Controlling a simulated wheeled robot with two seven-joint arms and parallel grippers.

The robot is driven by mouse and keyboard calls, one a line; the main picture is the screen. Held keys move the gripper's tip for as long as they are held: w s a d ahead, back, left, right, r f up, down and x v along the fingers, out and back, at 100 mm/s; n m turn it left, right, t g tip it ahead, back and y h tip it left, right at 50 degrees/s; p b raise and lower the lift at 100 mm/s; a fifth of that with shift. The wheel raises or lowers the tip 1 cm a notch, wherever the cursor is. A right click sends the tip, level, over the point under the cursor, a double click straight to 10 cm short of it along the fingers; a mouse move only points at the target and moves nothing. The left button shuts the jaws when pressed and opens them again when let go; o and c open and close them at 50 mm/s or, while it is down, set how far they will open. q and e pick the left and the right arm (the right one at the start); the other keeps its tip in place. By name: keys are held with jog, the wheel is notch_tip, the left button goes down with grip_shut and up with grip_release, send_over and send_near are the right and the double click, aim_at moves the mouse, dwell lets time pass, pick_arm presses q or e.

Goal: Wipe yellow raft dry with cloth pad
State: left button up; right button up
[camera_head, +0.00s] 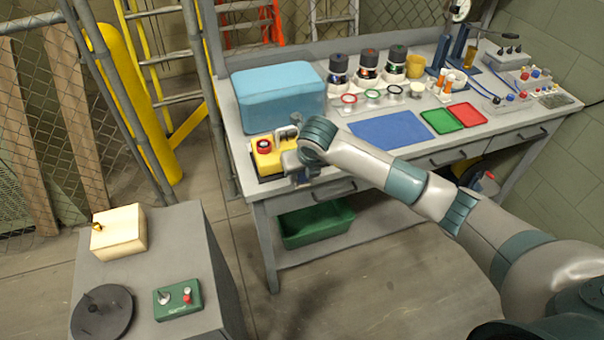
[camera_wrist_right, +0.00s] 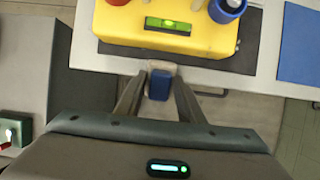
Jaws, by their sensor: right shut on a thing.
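The yellow raft (camera_head: 264,161) sits on a dark mat at the bench's front left corner, with a red-and-black round part on top. In the right wrist view the raft (camera_wrist_right: 120,30) shows a green bubble level and a blue round part. My right gripper (camera_wrist_right: 158,95) is shut on the cloth pad, which has a blue grip (camera_wrist_right: 159,85) and a pale edge (camera_wrist_right: 161,66). The pad is beside the raft's near edge, by the bench edge; I cannot tell if they touch. In the head view my right gripper (camera_head: 300,172) partly covers the raft's right side. My left gripper is out of view.
A blue water tank (camera_head: 280,95) stands behind the raft. A blue mat (camera_head: 390,130), a green tray (camera_head: 441,121) and a red tray (camera_head: 468,114) lie to the right. A grey cabinet (camera_head: 175,235) stands at the left, with a floor gap between it and the bench.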

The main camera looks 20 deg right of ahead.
jog(key=shift+w+b, duration=0.6)
jog(key=shift+w, duration=0.3)
dwell(0.9)
jog(key=shift+d, duration=0.1)
jog(key=shift+d+b, duration=0.3)
jog(key=shift+d, duration=0.65)
jog(key=shift+d, duration=0.15)
jog(key=shift+w+d+b, duration=0.1)
jog(key=shift+d+b, duration=0.2)
jog(key=shift+d, duration=0.6)
jog(key=shift+d, duration=0.15)
jog(key=shift+d+b, duration=0.4)
jog(key=shift+d, duration=0.6)
jog(key=shift+a, duration=0.15)
